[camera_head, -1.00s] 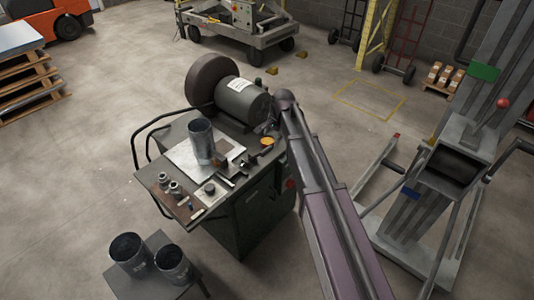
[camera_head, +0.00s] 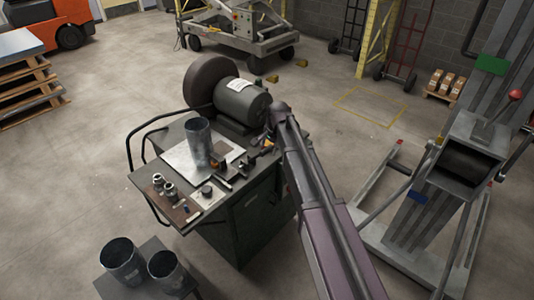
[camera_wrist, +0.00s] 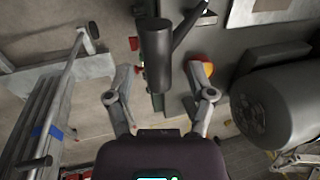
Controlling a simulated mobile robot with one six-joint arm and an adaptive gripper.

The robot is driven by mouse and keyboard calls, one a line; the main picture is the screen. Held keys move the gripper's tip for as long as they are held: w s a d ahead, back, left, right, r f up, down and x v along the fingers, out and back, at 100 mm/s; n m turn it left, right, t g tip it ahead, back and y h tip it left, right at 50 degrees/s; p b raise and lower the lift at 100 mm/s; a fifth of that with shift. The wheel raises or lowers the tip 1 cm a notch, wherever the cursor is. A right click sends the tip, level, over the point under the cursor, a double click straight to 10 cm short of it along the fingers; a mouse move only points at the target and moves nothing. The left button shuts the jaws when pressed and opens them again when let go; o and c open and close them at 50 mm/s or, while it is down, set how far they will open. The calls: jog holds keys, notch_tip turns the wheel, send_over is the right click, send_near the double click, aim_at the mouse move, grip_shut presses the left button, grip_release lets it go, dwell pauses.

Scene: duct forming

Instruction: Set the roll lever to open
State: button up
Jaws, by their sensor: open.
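A dark cylindrical grip (camera_wrist: 156,48) on a dark rod stands out in the middle of the wrist view; it looks like the roll lever, though no label shows. My gripper (camera_wrist: 160,90) is open, with one finger on each side of the grip's lower end. I cannot tell whether either finger touches it. In the head view my gripper (camera_head: 268,142) is at the right edge of the bench machine (camera_head: 240,215), partly hidden by my arm. The lever cannot be made out clearly there. A red and yellow knob (camera_wrist: 203,68) is beside the right finger.
A large grey motor (camera_wrist: 275,105) is close on the right in the wrist view. On the bench stand a metal tube (camera_head: 199,140) and small fittings (camera_head: 165,187). Two open cans (camera_head: 122,262) are on a low stand in front. A grey column machine (camera_head: 455,165) stands at right.

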jog(key=shift+w+a+f+b, duration=0.1)
jog(key=shift+f+b, duration=0.25)
jog(key=shift+f, duration=0.2)
